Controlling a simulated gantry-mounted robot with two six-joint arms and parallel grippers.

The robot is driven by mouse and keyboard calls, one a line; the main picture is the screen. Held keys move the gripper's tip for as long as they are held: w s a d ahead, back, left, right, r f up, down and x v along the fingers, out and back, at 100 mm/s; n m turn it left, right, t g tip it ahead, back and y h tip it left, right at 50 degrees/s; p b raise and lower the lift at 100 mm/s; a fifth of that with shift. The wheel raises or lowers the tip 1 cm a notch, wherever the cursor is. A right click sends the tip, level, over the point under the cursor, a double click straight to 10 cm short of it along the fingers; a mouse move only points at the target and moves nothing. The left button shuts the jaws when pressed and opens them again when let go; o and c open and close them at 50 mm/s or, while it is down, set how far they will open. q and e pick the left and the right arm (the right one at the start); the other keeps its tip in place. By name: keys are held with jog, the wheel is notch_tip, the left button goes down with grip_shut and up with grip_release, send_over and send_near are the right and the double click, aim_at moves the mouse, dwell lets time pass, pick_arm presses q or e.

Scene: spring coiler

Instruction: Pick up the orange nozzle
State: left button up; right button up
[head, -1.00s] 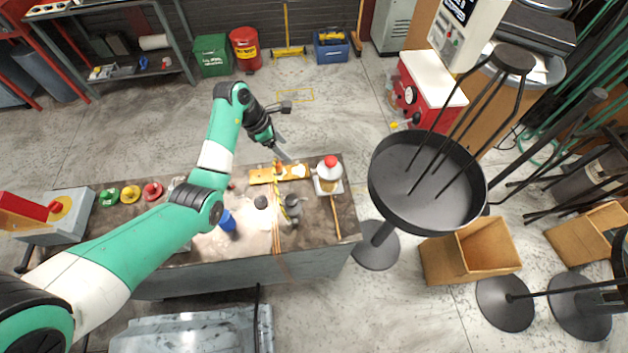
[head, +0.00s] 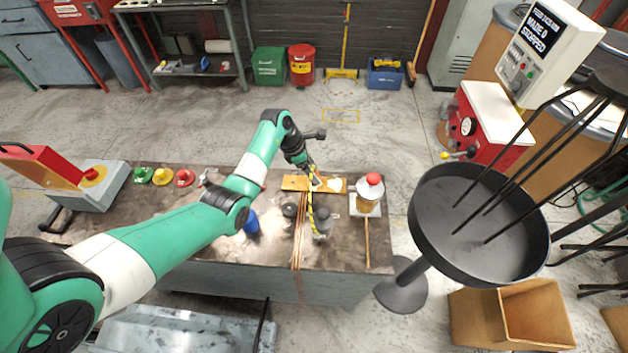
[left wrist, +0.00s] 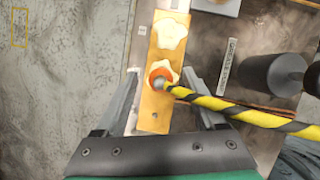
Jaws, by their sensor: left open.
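The orange nozzle (left wrist: 160,71) is a small orange piece with a grey tip, lying on a wooden board (left wrist: 156,112). A yellow-and-black striped hose (left wrist: 245,115) runs from it to the right. The nozzle shows only as a small spot of orange in the head view (head: 316,181), partly hidden by my gripper. My left gripper (left wrist: 160,78) is open above the board, one finger on each side of it. The nozzle appears between the fingertips; I cannot tell whether they touch it. My right gripper is in neither view.
The board lies at the back edge of the workbench (head: 215,250). White pieces (left wrist: 170,33) lie on it. A red-capped bottle (head: 370,187), dark cylinders and a blue cup (head: 251,222) stand nearby. A round black tray (head: 455,230) stands right of the bench.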

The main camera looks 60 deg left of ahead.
pick_arm(q)
jog(key=b+x, duration=0.2)
jog(key=x, duration=0.2)
jog(key=shift+f, duration=0.2)
jog(key=shift+c, duration=0.4)
grip_shut()
jog(key=shift+r, duration=0.1)
